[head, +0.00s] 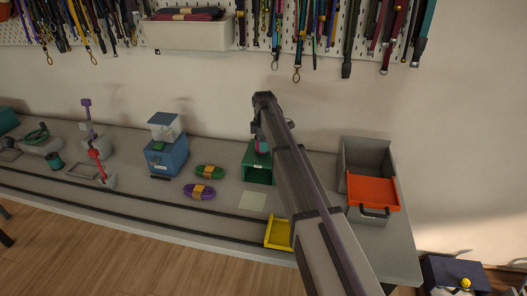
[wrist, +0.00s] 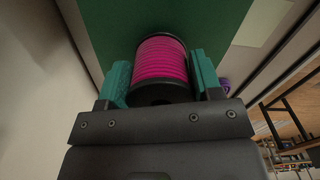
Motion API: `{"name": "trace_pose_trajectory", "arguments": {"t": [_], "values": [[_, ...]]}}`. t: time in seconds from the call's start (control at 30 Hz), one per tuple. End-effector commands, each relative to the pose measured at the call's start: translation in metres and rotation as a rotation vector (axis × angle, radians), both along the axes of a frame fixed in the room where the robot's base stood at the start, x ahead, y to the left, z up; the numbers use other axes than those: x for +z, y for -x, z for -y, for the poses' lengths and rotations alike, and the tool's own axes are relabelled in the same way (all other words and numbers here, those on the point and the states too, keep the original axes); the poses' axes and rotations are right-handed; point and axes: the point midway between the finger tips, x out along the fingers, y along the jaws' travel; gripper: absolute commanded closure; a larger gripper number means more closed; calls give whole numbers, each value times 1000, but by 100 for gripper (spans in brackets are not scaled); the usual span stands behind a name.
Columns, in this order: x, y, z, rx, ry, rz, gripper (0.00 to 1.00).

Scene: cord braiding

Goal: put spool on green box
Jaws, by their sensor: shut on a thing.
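The green box (head: 258,168) stands on the bench, with an open front and a small white label; its green top (wrist: 112,30) fills much of the upper wrist view. The spool (wrist: 161,62), wound with magenta cord between black ends, sits between the two teal fingers of my gripper (wrist: 163,78), which is shut on it. In the head view a small pink part of the spool (head: 262,146) shows at the box's top, beside my arm. My gripper (head: 259,138) is mostly hidden there. I cannot tell whether the spool touches the box.
An orange tray (head: 372,191) in a grey bin lies to the right, a yellow tray (head: 279,234) in front. Green (head: 209,172) and purple (head: 199,191) cord bundles and a blue box (head: 167,158) stand left. Cords hang on the pegboard (head: 275,20) above.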

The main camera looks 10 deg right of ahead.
Motion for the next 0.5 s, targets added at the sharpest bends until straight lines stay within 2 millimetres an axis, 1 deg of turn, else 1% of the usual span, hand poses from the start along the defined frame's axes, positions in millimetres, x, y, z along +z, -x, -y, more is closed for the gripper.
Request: {"name": "trace_pose_trajectory", "arguments": {"t": [0.03, 0.07, 0.1, 0.23, 0.37, 0.4, 0.5], "values": [[-11, 0, 0, 0, 0, 0, 69], [-10, 0, 0, 0, 0, 0, 69], [-7, 0, 0, 0, 0, 0, 73], [-6, 0, 0, 0, 0, 0, 73], [-11, 0, 0, 0, 0, 0, 73], [-10, 0, 0, 0, 0, 0, 39], [-9, 0, 0, 0, 0, 0, 29]]}}
